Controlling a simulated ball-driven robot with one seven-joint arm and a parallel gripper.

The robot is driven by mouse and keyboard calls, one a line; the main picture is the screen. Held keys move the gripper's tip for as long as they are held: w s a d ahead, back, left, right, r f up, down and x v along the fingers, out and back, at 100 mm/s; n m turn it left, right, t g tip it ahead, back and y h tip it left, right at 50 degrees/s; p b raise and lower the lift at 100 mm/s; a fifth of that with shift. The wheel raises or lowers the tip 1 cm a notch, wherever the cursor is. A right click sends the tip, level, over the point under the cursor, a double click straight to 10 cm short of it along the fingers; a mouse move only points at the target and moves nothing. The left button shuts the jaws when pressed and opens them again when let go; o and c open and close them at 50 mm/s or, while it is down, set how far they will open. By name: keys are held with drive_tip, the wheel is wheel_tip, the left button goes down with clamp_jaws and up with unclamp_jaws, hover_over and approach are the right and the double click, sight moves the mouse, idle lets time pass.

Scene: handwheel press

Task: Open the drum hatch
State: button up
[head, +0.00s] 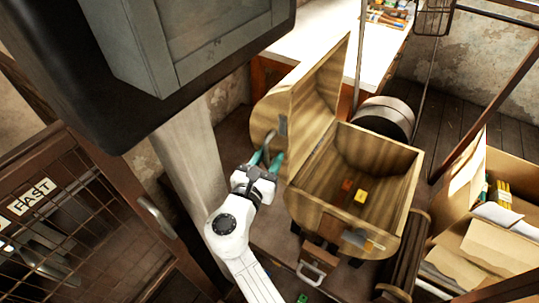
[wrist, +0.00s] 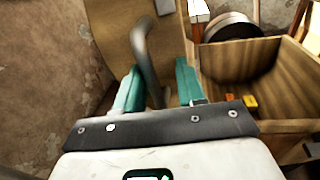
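The wooden drum (head: 390,163) stands right of centre in the head view, its inside showing from above. Its hatch (head: 318,105) stands raised at the left side of the opening. A grey bar handle (wrist: 143,58) sits on the hatch's outer face. My gripper (head: 268,160) is at this handle, left of the drum. In the wrist view my gripper (wrist: 159,88) has its two teal fingers spread wide, and the handle's bar runs down between them with gaps showing on both sides. The handle's lower end is hidden behind the gripper body.
An orange block (head: 347,184) and a yellow block (head: 361,196) lie inside the drum. A cardboard box (head: 480,240) stands at the right. A mesh cabinet door (head: 100,230) is at the left. A post (head: 185,150) stands close left of my arm.

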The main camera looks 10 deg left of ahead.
drive_tip(key=s+a, duration=0.1)
drive_tip(key=s, duration=0.8)
drive_tip(key=shift+s+a+r, duration=0.2)
drive_tip(key=shift+s+a, duration=0.05)
drive_tip(key=shift+a, duration=0.1)
drive_tip(key=s+d+f+m+g+h, duration=0.1)
drive_tip(key=d+f+m+g, duration=0.3)
drive_tip(key=d, duration=0.5)
drive_tip(key=s+d+f+m+g+h, duration=0.2)
drive_tip(key=d+f+m, duration=0.1)
drive_tip(key=d+m, duration=0.5)
drive_tip(key=s+d+f+m+g+h, duration=0.1)
drive_tip(key=d+f+m+g, duration=0.25)
drive_tip(key=d, duration=0.65)
drive_tip(key=s+d+f+m+g+y, duration=0.3)
drive_tip(key=s+d+f+m+g, duration=0.2)
drive_tip(key=s+d+m, duration=0.65)
drive_tip(key=s+m+g+y, duration=0.1)
drive_tip(key=s+m+y, duration=0.2)
drive_tip(key=s+m, duration=0.4)
drive_tip(key=s+r, duration=0.1)
drive_tip(key=s, duration=0.2)
drive_tip(key=shift+s+d+g+y, duration=0.3)
drive_tip(key=shift+d+g, duration=0.05)
drive_tip(key=shift+d, duration=0.05)
